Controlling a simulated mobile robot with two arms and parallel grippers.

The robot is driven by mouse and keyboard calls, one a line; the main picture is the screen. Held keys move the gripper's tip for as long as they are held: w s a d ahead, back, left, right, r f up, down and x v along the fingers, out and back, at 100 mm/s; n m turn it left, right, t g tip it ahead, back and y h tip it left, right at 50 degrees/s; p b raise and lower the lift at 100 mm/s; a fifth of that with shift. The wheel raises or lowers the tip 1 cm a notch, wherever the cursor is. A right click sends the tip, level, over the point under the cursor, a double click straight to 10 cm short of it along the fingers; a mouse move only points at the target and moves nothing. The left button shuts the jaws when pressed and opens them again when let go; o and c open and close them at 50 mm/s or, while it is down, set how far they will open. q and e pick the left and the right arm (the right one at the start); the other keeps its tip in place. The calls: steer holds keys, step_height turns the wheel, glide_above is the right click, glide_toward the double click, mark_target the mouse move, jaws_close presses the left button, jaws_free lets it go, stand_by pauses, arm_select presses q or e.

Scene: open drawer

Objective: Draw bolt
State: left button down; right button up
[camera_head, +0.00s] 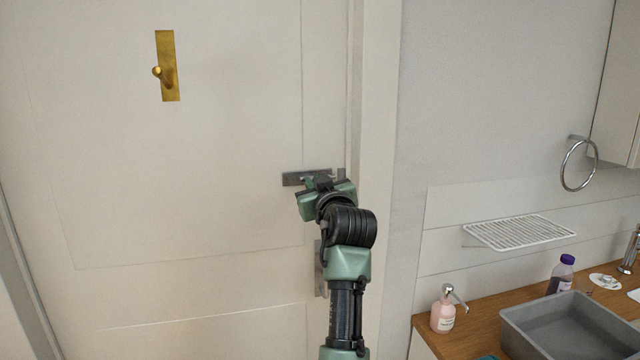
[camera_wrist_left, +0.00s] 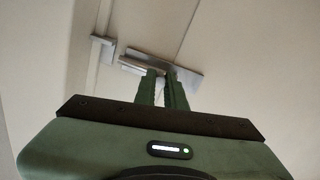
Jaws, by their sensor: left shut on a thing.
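The bolt (camera_head: 300,178) is a grey metal plate with a sliding part, mounted on the cream door near its right edge. It also shows in the left wrist view (camera_wrist_left: 188,76), where a small metal keeper (camera_wrist_left: 103,41) sits on the frame side. My left gripper (camera_head: 318,182) is at the bolt. In the left wrist view its two green fingers (camera_wrist_left: 162,78) are close together on the bolt's handle, which they mostly hide. My right gripper is in neither view.
A brass hook plate (camera_head: 167,66) is high on the door. A metal door plate (camera_head: 319,270) is partly behind my arm. At right are a wooden counter (camera_head: 470,327), pink soap dispenser (camera_head: 442,316), grey basin (camera_head: 570,325), wire rack (camera_head: 520,232) and towel ring (camera_head: 578,165).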

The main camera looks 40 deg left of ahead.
arm_select(q)
steer(key=c, duration=1.5)
jaws_free()
steer(key=shift+s+a+f, duration=0.1)
steer(key=shift+a+f, duration=0.05)
steer(key=shift+a, duration=0.2)
steer(key=b+v, duration=0.2)
steer(key=v, duration=0.6)
